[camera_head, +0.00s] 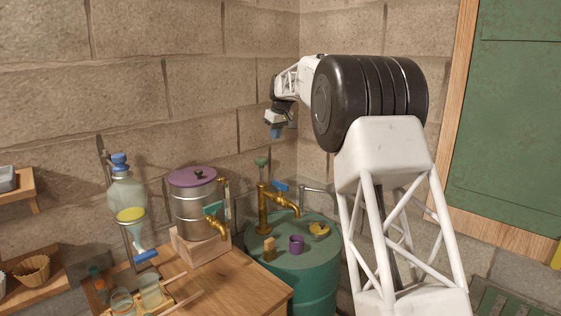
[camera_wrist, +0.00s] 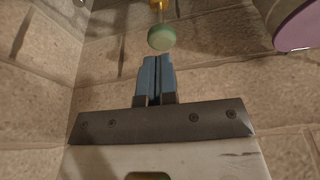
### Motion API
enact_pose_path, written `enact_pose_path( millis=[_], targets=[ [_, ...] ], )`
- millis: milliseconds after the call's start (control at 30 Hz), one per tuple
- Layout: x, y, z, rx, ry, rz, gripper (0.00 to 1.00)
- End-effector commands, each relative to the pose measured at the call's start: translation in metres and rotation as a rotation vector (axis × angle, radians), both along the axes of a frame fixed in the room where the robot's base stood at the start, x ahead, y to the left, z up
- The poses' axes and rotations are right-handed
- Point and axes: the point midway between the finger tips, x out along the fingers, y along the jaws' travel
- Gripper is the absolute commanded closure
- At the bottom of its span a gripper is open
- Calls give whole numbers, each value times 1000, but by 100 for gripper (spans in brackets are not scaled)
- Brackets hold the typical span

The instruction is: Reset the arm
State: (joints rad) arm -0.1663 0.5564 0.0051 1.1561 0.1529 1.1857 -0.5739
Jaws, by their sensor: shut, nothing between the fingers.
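My gripper (camera_head: 276,132) hangs at the end of my raised arm, above and behind the green drum. In the wrist view its two blue fingers (camera_wrist: 155,78) lie side by side, shut, with nothing held. A round green knob (camera_wrist: 161,38) on a brass stem shows just past the fingertips in the wrist view, apart from them as far as I can tell. In the head view, the green knob (camera_head: 261,162) stands above the brass tap, below my gripper.
A green drum (camera_head: 312,290) bears a brass tap (camera_head: 264,208) with a blue lever, a purple cup (camera_head: 296,244) and small yellow items. Left are a metal pot (camera_head: 196,210) with purple lid, a glass separating funnel (camera_head: 128,197) and a wooden table (camera_head: 228,280). Block walls stand behind.

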Motion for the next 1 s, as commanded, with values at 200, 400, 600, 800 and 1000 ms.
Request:
enact_pose_path(
  millis=[200, 400, 600, 800, 1000],
  targets=[
    [-46, -24, 21, -2, 6, -55, 100],
    [-89, -43, 35, -6, 11, -103, 100],
    [-135, -62, 47, -8, 16, -152, 100],
    [-181, -80, 54, -9, 20, -200, 100],
    [-231, -97, 58, -12, 23, -247, 100]
  ],
)
